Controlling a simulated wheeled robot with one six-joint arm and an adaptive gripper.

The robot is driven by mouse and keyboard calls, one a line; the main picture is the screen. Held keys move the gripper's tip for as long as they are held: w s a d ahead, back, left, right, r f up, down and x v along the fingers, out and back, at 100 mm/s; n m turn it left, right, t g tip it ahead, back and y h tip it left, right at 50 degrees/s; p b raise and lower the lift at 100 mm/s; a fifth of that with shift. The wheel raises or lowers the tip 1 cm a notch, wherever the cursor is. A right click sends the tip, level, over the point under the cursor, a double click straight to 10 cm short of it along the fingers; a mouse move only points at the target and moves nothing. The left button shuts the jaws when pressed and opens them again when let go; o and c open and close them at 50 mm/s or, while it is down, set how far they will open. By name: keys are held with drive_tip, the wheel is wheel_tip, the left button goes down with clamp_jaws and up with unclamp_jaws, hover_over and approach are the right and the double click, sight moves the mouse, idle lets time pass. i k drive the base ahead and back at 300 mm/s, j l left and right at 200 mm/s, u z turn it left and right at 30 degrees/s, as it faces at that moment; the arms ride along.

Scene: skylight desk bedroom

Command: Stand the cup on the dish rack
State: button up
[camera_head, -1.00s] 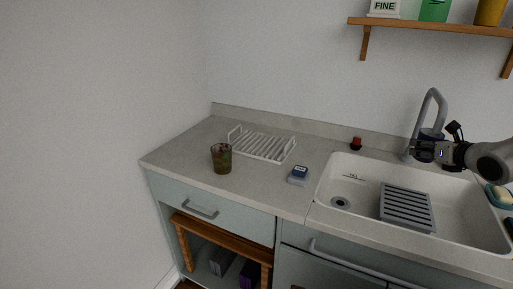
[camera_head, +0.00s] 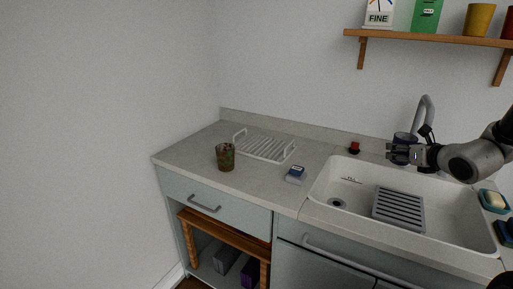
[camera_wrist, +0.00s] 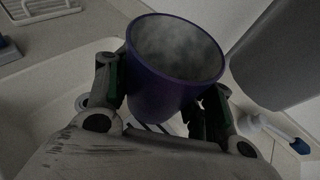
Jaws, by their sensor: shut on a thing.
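A dark purple cup (camera_wrist: 160,95) is between the fingers of my gripper (camera_wrist: 155,108) in the wrist view, its open mouth facing the camera. In the head view the cup (camera_head: 404,141) shows in my gripper (camera_head: 401,154), in front of the faucet at the back of the sink. My gripper is shut on it. The white dish rack (camera_head: 265,147) stands on the counter to the left of the sink, with nothing on it. Part of the rack (camera_wrist: 40,9) also shows at the top left of the wrist view.
A brown patterned tumbler (camera_head: 225,157) stands in front of the rack's left end. A blue-topped sponge or box (camera_head: 296,174) lies between rack and sink (camera_head: 352,187). A red-topped item (camera_head: 354,147) stands behind the sink. The faucet (camera_head: 424,110) rises close by the cup.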

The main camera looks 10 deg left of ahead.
sight(271, 146)
drive_tip(key=i+j+u, duration=0.2)
drive_tip(key=j+u, duration=0.15)
drive_tip(key=i+j+u, duration=0.35)
drive_tip(key=j, duration=0.15)
drive_tip(key=i+j+u, duration=0.2)
drive_tip(key=j+u, duration=0.15)
